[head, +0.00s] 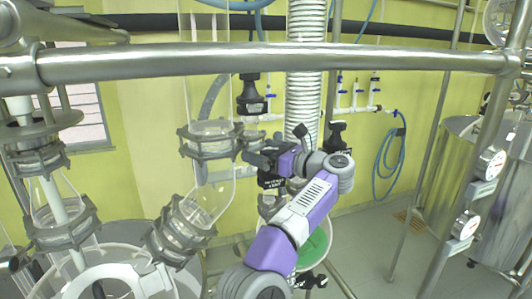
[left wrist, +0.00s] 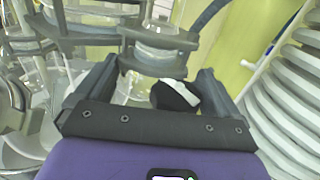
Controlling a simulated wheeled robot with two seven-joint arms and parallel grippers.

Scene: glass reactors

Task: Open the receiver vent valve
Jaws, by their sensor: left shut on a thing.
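My left gripper (head: 262,158) reaches in at the middle of the head view, beside the glass column with its clamp rings (head: 210,135). It is shut on a black valve handle with a white stripe (left wrist: 175,95), which shows between the fingers in the left wrist view (left wrist: 155,85). A black labelled valve body (head: 269,180) sits just under the gripper in the head view; the gripper and arm hide part of it. I cannot read the labels, nor tell the handle's exact turn. My right gripper is not in view.
Another black labelled valve (head: 250,95) is above the gripper, and one more (head: 338,135) is to the right. A white corrugated hose (head: 304,75) hangs close behind. A steel rail (head: 280,60) crosses above. A steel vessel (head: 465,180) stands at right.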

